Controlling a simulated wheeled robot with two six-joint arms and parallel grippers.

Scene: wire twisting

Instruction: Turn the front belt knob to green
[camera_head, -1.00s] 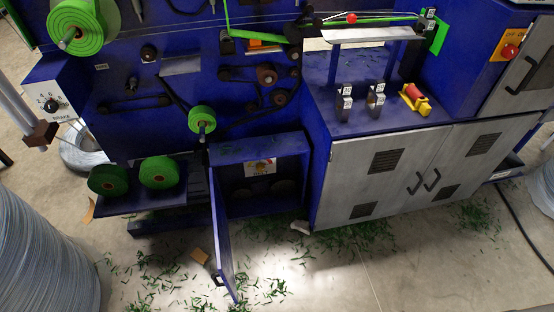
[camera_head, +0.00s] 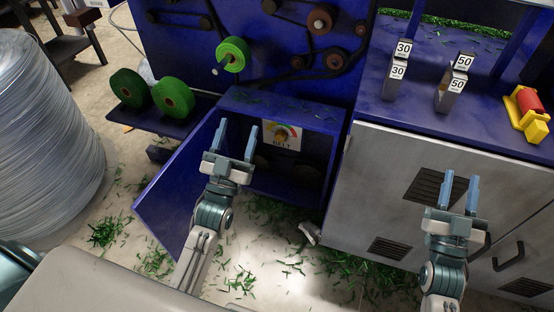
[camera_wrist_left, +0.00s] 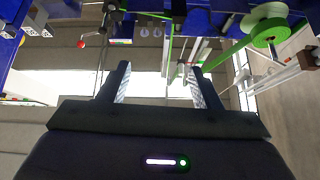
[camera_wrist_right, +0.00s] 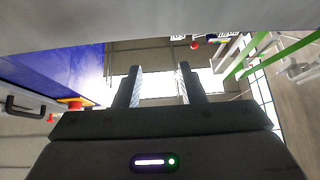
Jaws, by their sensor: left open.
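The belt knob (camera_head: 281,134) is a small tan knob on a white panel marked BELT (camera_head: 294,141), with a coloured arc that includes red and green. It sits inside the open blue cabinet (camera_head: 335,121) in the head view. The knob is too small to tell which colour it points to. My left gripper (camera_head: 238,127) is open and empty, in front of the cabinet and left of the knob in the picture, not touching it. My right gripper (camera_head: 461,176) is open and empty in front of the grey cabinet doors. Neither wrist view shows the knob.
The blue cabinet door (camera_head: 175,190) hangs open at left, close to my left arm. A grey double-door cabinet (camera_head: 385,185) stands at right. Green rolls (camera_head: 172,96) sit on a shelf at left, beside a large wire coil (camera_head: 45,130). Green scraps litter the floor (camera_head: 255,290).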

